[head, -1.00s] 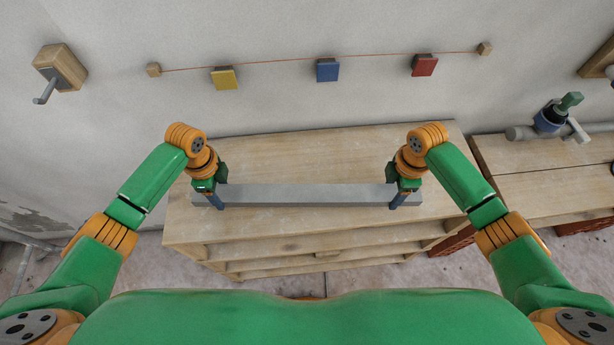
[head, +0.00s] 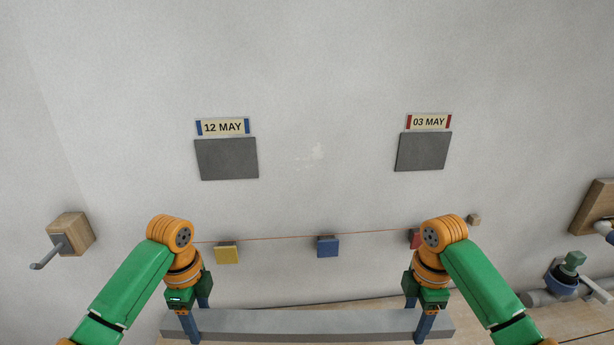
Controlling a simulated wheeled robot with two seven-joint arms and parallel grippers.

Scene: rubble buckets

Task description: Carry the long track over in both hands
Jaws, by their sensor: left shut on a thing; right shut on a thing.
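The long track (head: 307,322) is a grey straight bar at the bottom of the head view, lying left to right. My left gripper (head: 191,325) is shut on it near its left end. My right gripper (head: 424,325) is shut on it near its right end. The bar looks level. I cannot tell whether it touches the wooden bench top (head: 570,322) beneath or hangs just above it.
On the wall, a string carries yellow (head: 227,253), blue (head: 327,246) and red (head: 414,238) blocks. Above are grey panels (head: 227,159) (head: 423,152) labelled 12 MAY and 03 MAY. A wooden block with a hook (head: 72,234) is at left; a pipe valve (head: 567,275) is at right.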

